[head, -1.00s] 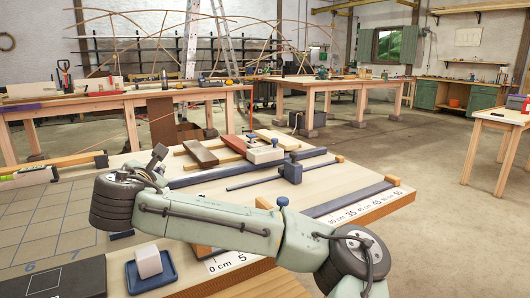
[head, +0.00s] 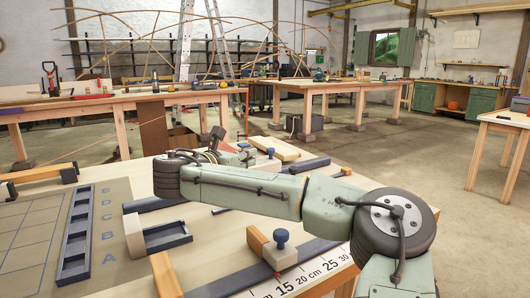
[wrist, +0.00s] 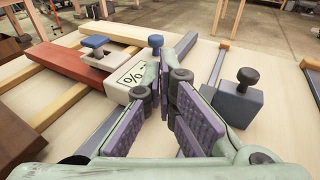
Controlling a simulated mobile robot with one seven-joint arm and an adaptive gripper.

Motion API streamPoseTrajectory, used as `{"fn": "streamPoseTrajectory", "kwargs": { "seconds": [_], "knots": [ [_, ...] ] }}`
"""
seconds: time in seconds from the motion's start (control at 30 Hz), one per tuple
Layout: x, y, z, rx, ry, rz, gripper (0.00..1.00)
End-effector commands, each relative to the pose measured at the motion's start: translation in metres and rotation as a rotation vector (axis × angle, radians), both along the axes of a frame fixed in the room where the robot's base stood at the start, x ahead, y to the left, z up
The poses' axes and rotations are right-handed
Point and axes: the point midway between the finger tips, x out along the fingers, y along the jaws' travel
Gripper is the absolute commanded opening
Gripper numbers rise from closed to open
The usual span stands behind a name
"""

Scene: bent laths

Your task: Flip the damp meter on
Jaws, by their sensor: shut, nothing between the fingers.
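In the wrist view a pale block marked with a "%" sign, which looks like the damp meter (wrist: 123,88), lies just left of my fingers. A blue knob (wrist: 155,41) stands up at its far end; I cannot tell its switch position. My gripper (wrist: 172,84) is shut and empty, its purple pads beside the meter's right side. I cannot tell whether they touch it.
Left of the meter lie a red lath (wrist: 62,65) and a block with a blue knob (wrist: 97,50). A blue block with a dark knob (wrist: 238,101) sits close on the right. In the head view a knobbed stop (head: 282,250) and a blue tray (head: 170,236) are nearer.

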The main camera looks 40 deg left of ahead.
Motion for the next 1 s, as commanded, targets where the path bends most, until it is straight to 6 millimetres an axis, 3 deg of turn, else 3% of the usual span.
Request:
{"fn": "streamPoseTrajectory", "kwargs": {
  "seconds": [0.2, 0.4, 1.0],
  "knots": [
    [0.047, 0.003, -0.006, 0.001, 0.000, -0.003, 0.00],
    [0.074, 0.006, -0.011, 0.001, 0.000, -0.001, 0.00],
    [0.088, 0.006, -0.013, 0.002, 0.000, 0.001, 0.00]
  ]
}}
